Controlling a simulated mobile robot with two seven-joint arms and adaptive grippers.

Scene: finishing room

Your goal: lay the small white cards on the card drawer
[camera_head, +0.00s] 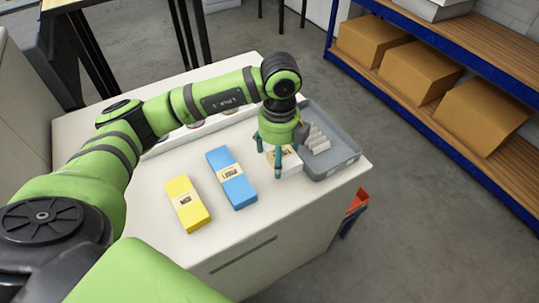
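A white pack with a printed tan label (289,164), likely the small white cards, is at the right part of the white worktop, partly hidden by my gripper. My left gripper (270,162) points down at this pack, with its teal fingers apart and close to it. I cannot tell whether they grip it or whether it is lifted. A grey open tray (345,164), likely the card drawer, lies just right of the gripper at the worktop's right end. Several pale slanted pieces (318,142) are in it. My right gripper is out of view.
A blue pack (231,184) and a yellow pack (186,208) lie left of the white pack on the white worktop (142,200). A shelf with brown boxes (411,73) stands at the upper right. A red-orange item (357,203) is beside the cabinet's right side.

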